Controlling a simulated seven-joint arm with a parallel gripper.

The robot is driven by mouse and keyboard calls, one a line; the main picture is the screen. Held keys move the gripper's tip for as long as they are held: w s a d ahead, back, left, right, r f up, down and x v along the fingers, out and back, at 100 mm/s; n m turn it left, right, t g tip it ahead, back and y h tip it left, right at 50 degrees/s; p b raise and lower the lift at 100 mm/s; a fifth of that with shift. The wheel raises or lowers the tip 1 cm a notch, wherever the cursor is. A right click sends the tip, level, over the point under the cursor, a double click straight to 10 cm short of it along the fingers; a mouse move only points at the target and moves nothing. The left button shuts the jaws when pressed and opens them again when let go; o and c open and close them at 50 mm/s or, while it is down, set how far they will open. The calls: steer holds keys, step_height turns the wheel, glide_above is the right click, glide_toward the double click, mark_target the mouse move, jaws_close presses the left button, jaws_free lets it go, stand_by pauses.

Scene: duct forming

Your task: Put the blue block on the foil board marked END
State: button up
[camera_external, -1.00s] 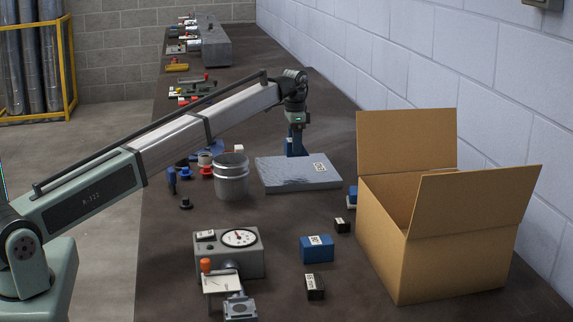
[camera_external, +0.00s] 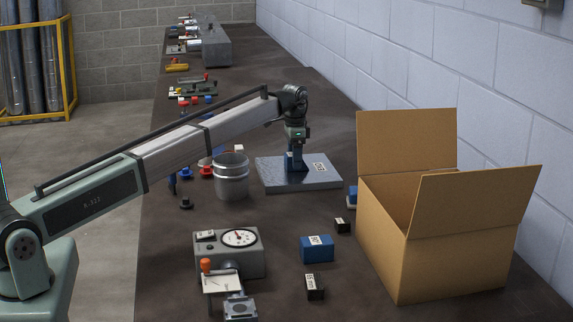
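The silver foil board (camera_external: 272,179) lies flat on the dark bench, with a white label on its right side that seems to read END. My gripper (camera_external: 296,168) points down over the board, its dark blue fingers low at or just above the surface. From this side I cannot tell whether the fingers are apart or hold anything. A blue block (camera_external: 314,254) with a white label sits on the bench in front of the board, clear of my gripper.
An open cardboard box (camera_external: 400,255) stands at right. A metal can (camera_external: 232,180) stands just left of the board. A grey gauge unit (camera_external: 245,262) and small black blocks (camera_external: 315,293) (camera_external: 342,226) are in front. Small coloured parts lie farther back.

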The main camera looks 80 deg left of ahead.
steer(key=shift+o, duration=1.3)
step_height(320, 180, up, 12)
steer(key=shift+r, duration=0.15)
steer(key=shift+o, duration=0.2)
stand_by(0.7)
steer(key=shift+o, duration=1.4)
steer(key=s+d+r+m+t+y, duration=0.1)
steer(key=s+d+r+m, duration=0.15)
steer(key=d+m, duration=0.75)
steer(key=s+d+r+m+t, duration=0.1)
steer(key=d+r+m+t, duration=0.15)
steer(key=d, duration=1.65)
steer(key=s+d+r+m+t+y, duration=0.1)
steer(key=d+r+m, duration=0.3)
steer(key=d, duration=1)
steer(key=w+a+f+m, duration=0.1)
steer(key=w+a+f, duration=0.1)
steer(key=f, duration=0.8)
steer(key=shift+w, duration=0.5)
